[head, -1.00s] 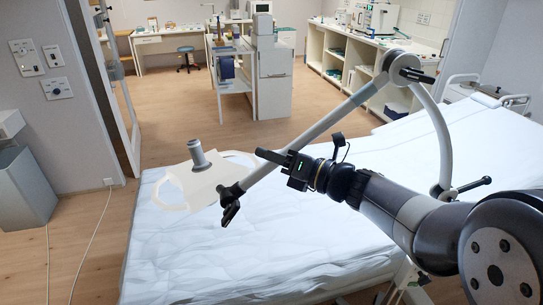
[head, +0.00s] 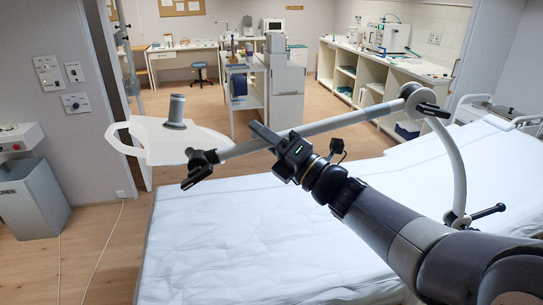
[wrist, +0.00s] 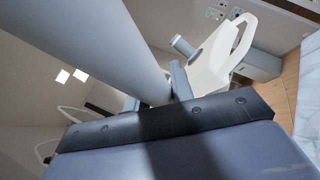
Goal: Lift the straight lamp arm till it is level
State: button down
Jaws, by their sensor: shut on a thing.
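The straight lamp arm (head: 345,120) is a grey tube. It slopes down to the left from its upper joint (head: 424,98) to the white lamp head (head: 165,142), which hangs over the far left corner of the bed. The lamp head has a grey upright handle and also shows in the wrist view (wrist: 218,57). A curved lower arm (head: 456,165) carries the joint from the bed's right side. My gripper (head: 268,140) is shut on the straight arm, left of its middle. In the wrist view the tube (wrist: 95,45) crosses close in front; the fingertips' contact is hidden.
The bed with a white cover (head: 250,235) lies below the lamp. A dark lever (head: 488,211) sticks out at the foot of the curved arm. A grey bin (head: 35,195) stands at the left wall. The air above the lamp arm looks clear.

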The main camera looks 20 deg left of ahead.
aim_at(312, 129)
jog(key=r+m, duration=0.1)
jog(key=r, duration=0.1)
jog(key=r+m+t+y, duration=0.1)
jog(key=r, duration=0.2)
jog(key=r+t+p, duration=0.1)
jog(key=r, duration=0.1)
jog(key=shift+s+a+r+m, duration=0.25)
jog(key=shift+r+m, duration=0.1)
jog(key=shift+m, duration=0.05)
jog(key=c, duration=1.4)
grip_release()
jog(key=shift+f, duration=0.1)
jog(key=shift+o, duration=0.8)
jog(key=shift+f, duration=0.1)
jog(key=shift+s+d+f, duration=0.1)
jog(key=shift+d+f, duration=0.1)
jog(key=shift+d, duration=0.1)
jog(key=b+v, duration=0.3)
jog(key=v, duration=0.7)
